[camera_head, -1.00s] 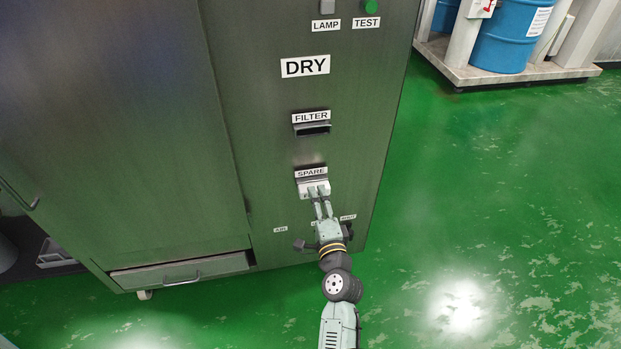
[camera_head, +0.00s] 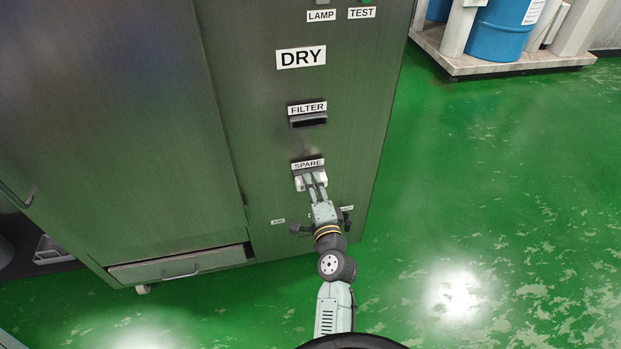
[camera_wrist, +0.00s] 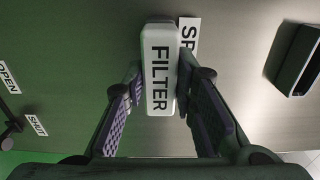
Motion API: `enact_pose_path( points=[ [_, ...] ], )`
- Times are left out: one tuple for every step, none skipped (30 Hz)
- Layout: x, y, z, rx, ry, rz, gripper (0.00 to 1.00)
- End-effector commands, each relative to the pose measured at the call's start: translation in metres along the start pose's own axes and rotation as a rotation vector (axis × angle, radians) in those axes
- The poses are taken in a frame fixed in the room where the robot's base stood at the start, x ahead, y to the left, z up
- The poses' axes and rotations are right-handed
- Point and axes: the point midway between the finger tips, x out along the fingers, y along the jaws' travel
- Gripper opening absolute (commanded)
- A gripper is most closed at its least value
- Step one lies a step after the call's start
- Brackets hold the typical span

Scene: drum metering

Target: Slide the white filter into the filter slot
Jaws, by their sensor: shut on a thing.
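The white filter, a block with "FILTER" printed on its face, is between my two fingers in the wrist view (camera_wrist: 159,68). My gripper (camera_head: 315,184) is shut on it, one finger on each side. In the head view the filter (camera_head: 299,184) is just below the SPARE label, at the spare holder. I cannot tell how much of it is still inside that holder. The filter slot (camera_head: 308,121) is a dark opening under the FILTER label, above the spare holder. A dark-framed opening, probably this slot, shows at the right of the wrist view (camera_wrist: 297,62).
The slot and spare holder are on the grey cabinet front (camera_head: 350,130). Small valve handles with labels (camera_head: 300,229) sit low on the panel, close to my wrist. A drawer (camera_head: 180,268) is at lower left. Green floor is clear to the right.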

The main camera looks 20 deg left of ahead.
Motion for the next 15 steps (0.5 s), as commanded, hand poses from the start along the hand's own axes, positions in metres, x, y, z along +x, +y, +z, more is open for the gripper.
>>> enact_pose_path(
  points=[
    [0.0000, 0.0000, 0.0000, 0.000, 0.000, 0.000, 0.10],
    [0.0000, 0.0000, 0.0000, 0.000, 0.000, 0.000, 0.08],
    [0.0000, -0.0001, 0.0000, 0.000, 0.000, 0.000, 0.05],
    [0.0000, -0.0001, 0.0000, 0.000, 0.000, 0.000, 0.03],
    [0.0000, -0.0001, 0.0000, 0.000, 0.000, 0.000, 0.01],
    [0.0000, -0.0001, 0.0000, 0.000, 0.000, 0.000, 0.00],
    [0.0000, -0.0001, 0.0000, 0.000, 0.000, 0.000, 0.00],
    [0.0000, -0.0001, 0.0000, 0.000, 0.000, 0.000, 0.00],
    [0.0001, -0.0001, 0.0000, 0.000, 0.000, 0.000, 0.00],
    [0.0001, -0.0006, -0.0001, 0.000, 0.000, -0.001, 0.00],
    [0.0001, -0.0006, -0.0001, 0.000, 0.000, -0.001, 0.00],
    [-0.0001, -0.0005, -0.0001, 0.000, 0.000, -0.001, 0.00],
    [-0.0005, -0.0005, -0.0001, 0.000, 0.000, -0.001, 0.00],
    [-0.0011, -0.0004, -0.0001, 0.000, 0.000, -0.001, 0.00],
    [-0.0020, -0.0003, -0.0001, 0.000, 0.000, -0.001, 0.00]
  ],
)
